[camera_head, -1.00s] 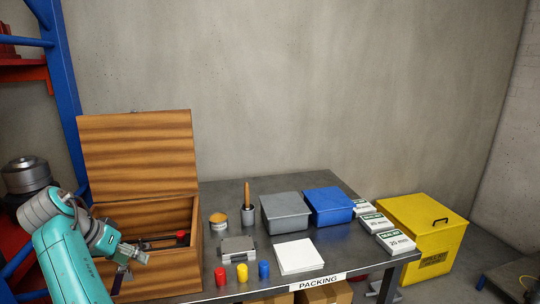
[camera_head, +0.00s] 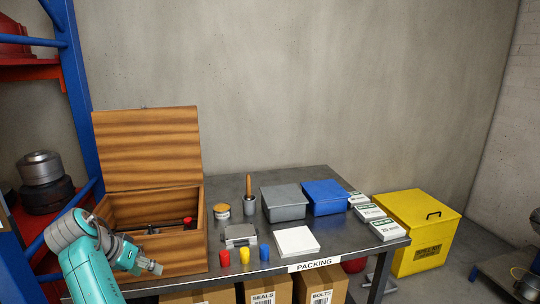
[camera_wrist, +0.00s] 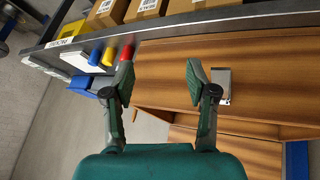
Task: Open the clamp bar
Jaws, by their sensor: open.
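A wooden box (camera_head: 186,257) stands at the left end of the table with its lid (camera_head: 148,150) raised. Inside it a dark bar (camera_head: 152,231) lies across near the front wall, with a red knob (camera_head: 187,222) toward its right end; I take this for the clamp bar. My gripper (camera_head: 157,268) is in front of the box's front wall, outside and lower than the bar. In the wrist view my gripper (camera_wrist: 158,82) is open and empty, its fingers apart before the wooden front. A metal latch plate (camera_wrist: 222,84) shows beside one finger. The bar is not identifiable in the wrist view.
The table (camera_head: 320,180) holds a grey bin (camera_head: 284,206), a blue bin (camera_head: 326,200), a metal block (camera_head: 240,236), a white pad (camera_head: 296,242) and red, yellow and blue caps (camera_head: 244,256). A blue rack (camera_head: 72,90) stands close at left. Cartons (camera_head: 265,292) sit below the tabletop.

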